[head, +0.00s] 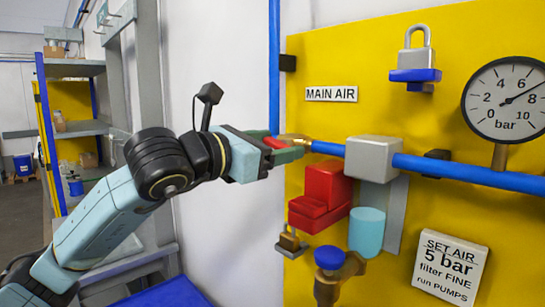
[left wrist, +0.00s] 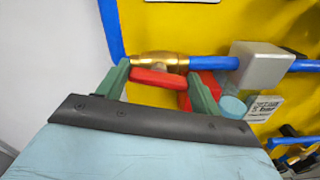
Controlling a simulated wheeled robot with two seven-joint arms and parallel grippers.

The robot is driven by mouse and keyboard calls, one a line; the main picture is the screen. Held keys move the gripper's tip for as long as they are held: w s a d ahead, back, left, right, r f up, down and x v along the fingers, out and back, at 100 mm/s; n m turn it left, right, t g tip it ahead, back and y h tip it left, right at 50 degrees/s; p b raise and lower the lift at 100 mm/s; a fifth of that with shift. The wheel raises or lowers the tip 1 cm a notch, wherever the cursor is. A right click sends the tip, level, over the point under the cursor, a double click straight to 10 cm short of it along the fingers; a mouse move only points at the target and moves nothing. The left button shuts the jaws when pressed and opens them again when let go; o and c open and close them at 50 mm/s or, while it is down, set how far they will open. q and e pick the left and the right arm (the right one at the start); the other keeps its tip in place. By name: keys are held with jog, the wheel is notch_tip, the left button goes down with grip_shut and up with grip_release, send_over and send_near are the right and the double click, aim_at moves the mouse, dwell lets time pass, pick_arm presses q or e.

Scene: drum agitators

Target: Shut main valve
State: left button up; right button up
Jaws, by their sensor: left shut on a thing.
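The main valve is a brass body (left wrist: 158,60) in the blue pipe under the MAIN AIR label (head: 331,94); in the head view it is mostly behind my gripper. Its red handle (left wrist: 158,79) lies roughly along the horizontal pipe in the left wrist view. My left gripper (head: 291,147) is at the valve, its green fingers on both ends of the handle, shut on it. In the head view only a small red part of the handle (head: 275,142) shows. My right gripper is in neither view.
Shelves (head: 85,133) stand at the left.

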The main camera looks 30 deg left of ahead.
pick_arm(q)
jog(key=m+b, duration=0.1)
jog(key=m, duration=0.1)
jog(key=m+b, duration=0.1)
jog(key=b, duration=0.1)
jog(key=shift+d+f+m, duration=0.1)
jog(key=shift+f+m, duration=0.1)
jog(key=shift+m, duration=0.2)
jog(key=m+b, duration=0.2)
jog(key=m, duration=0.1)
jog(key=shift+m, duration=0.3)
jog(key=m+b, duration=0.2)
jog(key=m, duration=0.1)
jog(key=shift+m, duration=0.3)
jog(key=shift+d+f+m+b, duration=0.1)
jog(key=shift+m+b, duration=0.6)
jog(key=shift+m, duration=1.5)
jog(key=o, duration=1)
jog(key=shift+s, duration=0.1)
jog(key=b+v, duration=0.3)
jog(key=v, duration=1)
jog(key=shift+s, duration=0.15)
